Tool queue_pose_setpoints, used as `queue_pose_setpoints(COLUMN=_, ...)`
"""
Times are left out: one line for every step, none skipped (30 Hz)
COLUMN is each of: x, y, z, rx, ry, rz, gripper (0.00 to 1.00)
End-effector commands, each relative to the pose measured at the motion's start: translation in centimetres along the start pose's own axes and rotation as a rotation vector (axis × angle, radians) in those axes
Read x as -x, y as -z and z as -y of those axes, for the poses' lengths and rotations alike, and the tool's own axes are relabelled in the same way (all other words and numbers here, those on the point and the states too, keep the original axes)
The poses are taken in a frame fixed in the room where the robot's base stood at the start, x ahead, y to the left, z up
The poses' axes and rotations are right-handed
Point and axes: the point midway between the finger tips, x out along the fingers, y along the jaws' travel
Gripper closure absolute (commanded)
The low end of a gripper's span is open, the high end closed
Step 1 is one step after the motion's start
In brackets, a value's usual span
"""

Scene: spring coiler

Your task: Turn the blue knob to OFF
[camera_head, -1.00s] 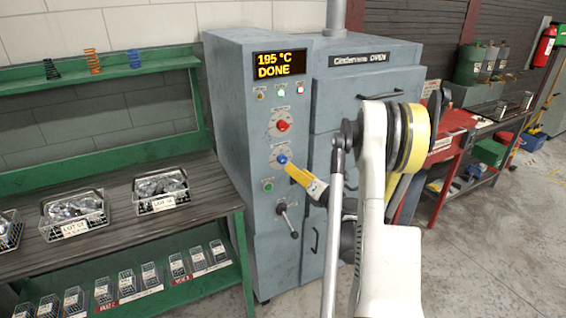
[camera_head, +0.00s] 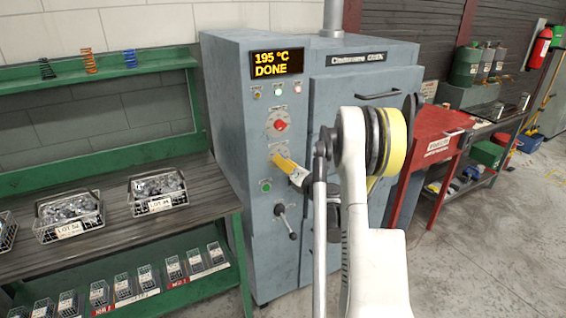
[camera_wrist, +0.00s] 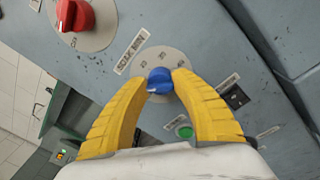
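The blue knob (camera_wrist: 160,80) sits on a round grey dial plate (camera_wrist: 161,58) on the oven's front panel. In the wrist view the two yellow fingers of my gripper (camera_wrist: 160,78) are on either side of the knob, with no clear gap at the tips. They look closed on it. The dial's small marks are too blurred to read, so I cannot tell the knob's setting. In the head view my gripper (camera_head: 280,160) reaches the lower dial and hides the blue knob.
A red knob (camera_head: 280,125) is just above, and a green button (camera_head: 265,186) and a black lever (camera_head: 286,220) are below. The oven display (camera_head: 277,64) reads 195 °C DONE. A green bench (camera_head: 110,215) with wire baskets stands at left.

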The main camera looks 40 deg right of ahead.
Motion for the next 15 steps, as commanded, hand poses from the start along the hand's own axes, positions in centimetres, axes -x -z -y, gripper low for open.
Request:
queue_pose_setpoints(x=0.01, y=-0.02, z=0.03, rx=0.000, ry=0.001, rz=0.001, gripper=0.99)
queue_pose_setpoints(x=0.01, y=-0.02, z=0.04, rx=0.000, ry=0.001, rz=0.001, gripper=0.99)
queue_pose_setpoints(x=0.01, y=-0.02, z=0.04, rx=0.001, ry=0.001, rz=0.001, gripper=0.99)
queue_pose_setpoints(x=0.01, y=-0.02, z=0.04, rx=0.003, ry=0.001, rz=0.001, gripper=0.99)
queue_pose_setpoints(x=0.01, y=-0.02, z=0.05, rx=0.006, ry=0.001, rz=0.000, gripper=0.99)
queue_pose_setpoints(x=0.01, y=-0.02, z=0.05, rx=0.011, ry=0.001, rz=0.000, gripper=0.99)
queue_pose_setpoints(x=0.01, y=-0.02, z=0.05, rx=0.017, ry=0.002, rz=0.000, gripper=0.99)
queue_pose_setpoints(x=0.01, y=-0.02, z=0.05, rx=0.024, ry=0.002, rz=-0.001, gripper=0.99)
queue_pose_setpoints(x=0.01, y=-0.03, z=0.05, rx=0.036, ry=0.003, rz=-0.001, gripper=0.99)
queue_pose_setpoints(x=0.01, y=-0.03, z=0.05, rx=0.046, ry=0.003, rz=-0.002, gripper=0.99)
queue_pose_setpoints(x=0.00, y=-0.03, z=0.05, rx=0.059, ry=0.004, rz=-0.003, gripper=0.99)
queue_pose_setpoints(x=0.00, y=-0.04, z=0.05, rx=0.078, ry=0.005, rz=-0.004, gripper=0.99)
queue_pose_setpoints(x=0.00, y=-0.04, z=0.05, rx=0.094, ry=0.006, rz=-0.005, gripper=0.99)
queue_pose_setpoints(x=-0.01, y=-0.05, z=0.05, rx=0.113, ry=0.007, rz=-0.006, gripper=0.99)
queue_pose_setpoints(x=-0.01, y=-0.04, z=0.05, rx=0.140, ry=0.009, rz=-0.008, gripper=0.99)
